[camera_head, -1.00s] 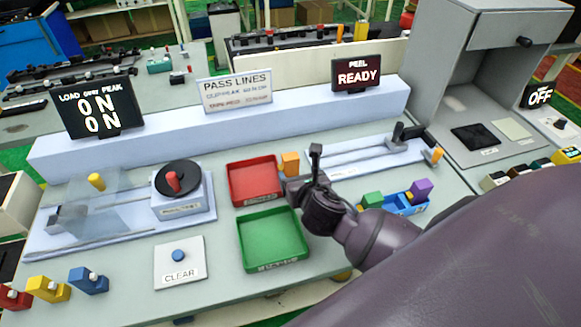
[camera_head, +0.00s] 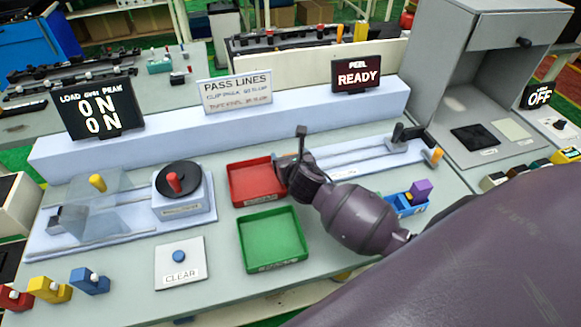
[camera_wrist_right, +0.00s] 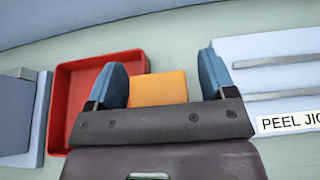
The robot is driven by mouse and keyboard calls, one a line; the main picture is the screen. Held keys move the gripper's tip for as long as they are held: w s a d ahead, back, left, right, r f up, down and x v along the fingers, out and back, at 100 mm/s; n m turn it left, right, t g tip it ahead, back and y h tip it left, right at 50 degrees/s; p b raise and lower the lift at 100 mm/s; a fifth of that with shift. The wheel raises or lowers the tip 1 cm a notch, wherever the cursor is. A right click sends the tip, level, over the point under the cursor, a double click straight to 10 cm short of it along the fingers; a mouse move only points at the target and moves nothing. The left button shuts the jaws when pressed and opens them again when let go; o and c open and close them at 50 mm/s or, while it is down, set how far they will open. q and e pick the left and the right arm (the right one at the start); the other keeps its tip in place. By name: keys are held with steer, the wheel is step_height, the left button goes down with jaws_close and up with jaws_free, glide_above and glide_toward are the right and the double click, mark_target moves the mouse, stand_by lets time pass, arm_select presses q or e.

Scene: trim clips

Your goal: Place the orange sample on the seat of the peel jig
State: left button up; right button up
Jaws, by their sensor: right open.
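The orange sample (camera_wrist_right: 158,88) is a block on the table, between the red tray and the peel jig. In the right wrist view it shows between the two blue fingers of my right gripper (camera_wrist_right: 162,76), which is open with gaps on both sides. In the head view my right gripper (camera_head: 287,165) hides the sample. The peel jig (camera_head: 352,158) is a pale plate with rails, a grey clamp block (camera_head: 405,139) and an orange knob at its right end. Its labelled left end shows in the wrist view (camera_wrist_right: 270,85). I cannot make out its seat clearly. My left gripper is out of view.
The red tray (camera_head: 235,186) is close left of the gripper; the green tray (camera_head: 272,258) is in front. A blue rack (camera_head: 409,207) with a purple block is partly hidden by my arm. The PEEL display (camera_head: 357,75) reads READY. A grey cabinet (camera_head: 480,60) stands right.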

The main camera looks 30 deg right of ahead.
steer(key=shift+w, duration=0.15)
steer(key=shift+c, duration=0.4)
steer(key=c, duration=1)
